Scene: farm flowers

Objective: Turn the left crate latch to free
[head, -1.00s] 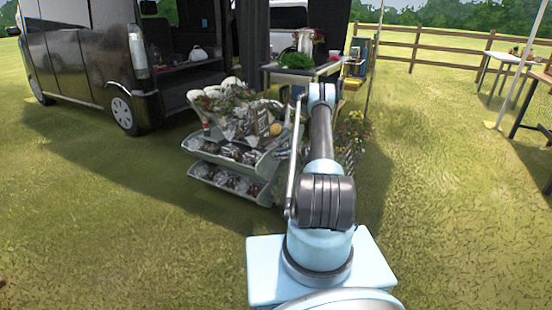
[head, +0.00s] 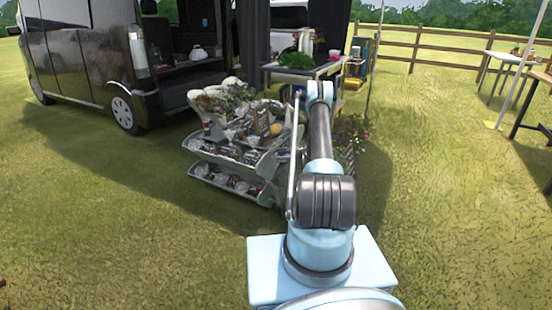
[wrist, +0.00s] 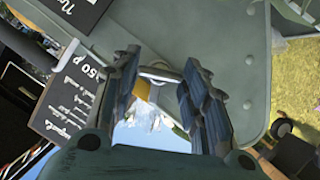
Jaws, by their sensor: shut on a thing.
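My gripper (wrist: 161,76) shows in the wrist view, with its two dark ribbed fingers on either side of a small metal latch (wrist: 160,73). The fingers are shut on the latch, and its ends are partly hidden by them. The latch sits at the edge of a grey-green crate panel (wrist: 225,50). Whether the latch is turned cannot be told from this angle. In the head view my arm hides the gripper and the latch.
Dark price signs (wrist: 75,85) stand close on the left in the wrist view. In the head view, a tiered display stand (head: 225,155) is left of my arm, flowers (head: 350,135) are right of it, and a table (head: 300,70) is behind. Open grass lies around.

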